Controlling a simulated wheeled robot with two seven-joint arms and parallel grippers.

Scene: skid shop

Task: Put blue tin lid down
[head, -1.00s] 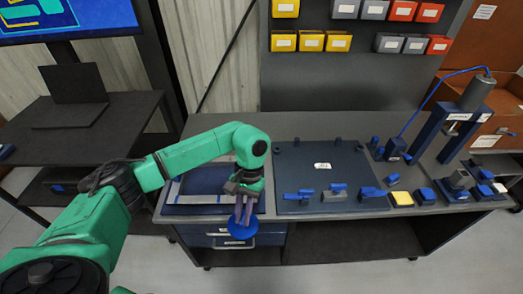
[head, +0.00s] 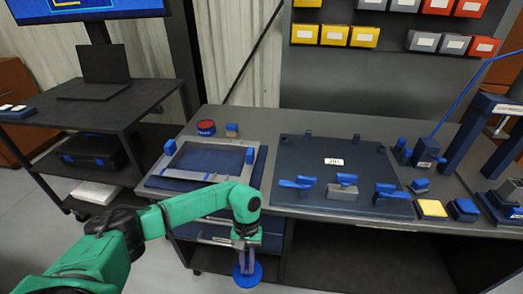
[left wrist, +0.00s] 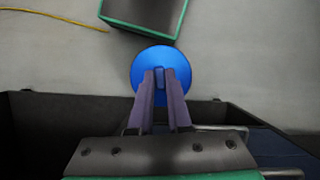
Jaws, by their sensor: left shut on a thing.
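The blue tin lid (head: 248,275) is a round blue disc with a small blue knob. My left gripper (head: 246,262) is shut on the knob and holds the lid in front of the workbench, below the height of its top. In the left wrist view the lid (left wrist: 160,72) hangs under the two purple fingers of the left gripper (left wrist: 160,80), with grey floor beyond it. I cannot see what, if anything, lies directly beneath the lid. My right gripper is not in view.
A dark cart (head: 120,109) stands at left.

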